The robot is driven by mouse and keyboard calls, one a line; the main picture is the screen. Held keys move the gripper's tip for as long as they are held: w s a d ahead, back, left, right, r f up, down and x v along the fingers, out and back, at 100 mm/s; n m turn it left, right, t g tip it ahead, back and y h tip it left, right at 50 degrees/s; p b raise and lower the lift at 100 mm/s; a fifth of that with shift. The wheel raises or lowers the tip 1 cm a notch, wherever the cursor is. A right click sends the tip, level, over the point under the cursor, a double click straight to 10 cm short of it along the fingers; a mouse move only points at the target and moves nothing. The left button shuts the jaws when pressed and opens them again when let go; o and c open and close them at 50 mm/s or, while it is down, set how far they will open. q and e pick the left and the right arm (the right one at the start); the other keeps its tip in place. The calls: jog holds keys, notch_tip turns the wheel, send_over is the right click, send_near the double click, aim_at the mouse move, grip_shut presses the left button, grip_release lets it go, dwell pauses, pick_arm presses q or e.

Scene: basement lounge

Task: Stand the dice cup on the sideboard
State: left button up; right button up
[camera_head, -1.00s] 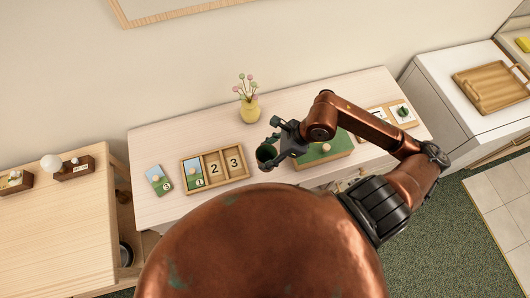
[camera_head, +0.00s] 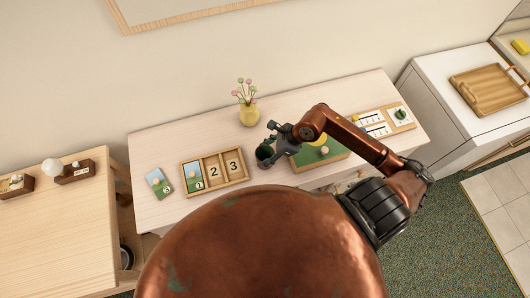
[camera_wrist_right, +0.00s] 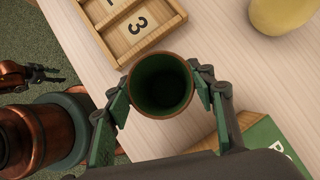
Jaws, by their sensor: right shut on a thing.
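The dice cup (camera_head: 264,152) has a green inside and a brown rim. In the right wrist view the cup (camera_wrist_right: 161,84) is upright, its mouth facing the camera, between the green pads of my right gripper (camera_wrist_right: 160,95). In the head view my right gripper (camera_head: 270,145) is shut on it over the pale wood sideboard (camera_head: 165,140), right of the numbered tray. I cannot tell whether the cup's base touches the top. A dark gripper, my left one (camera_wrist_right: 42,73), shows small at the left edge of the wrist view, away from the cup; its jaws are unclear.
The numbered wooden tray (camera_head: 204,187) stands left of the cup. A yellow vase (camera_head: 249,113) is behind it, and a green board (camera_head: 325,158) is close on the right. A picture card (camera_head: 158,183) lies farther left. The sideboard's back left is bare.

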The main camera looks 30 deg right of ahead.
jog(key=o, duration=1.3)
jog(key=v, duration=1.2)
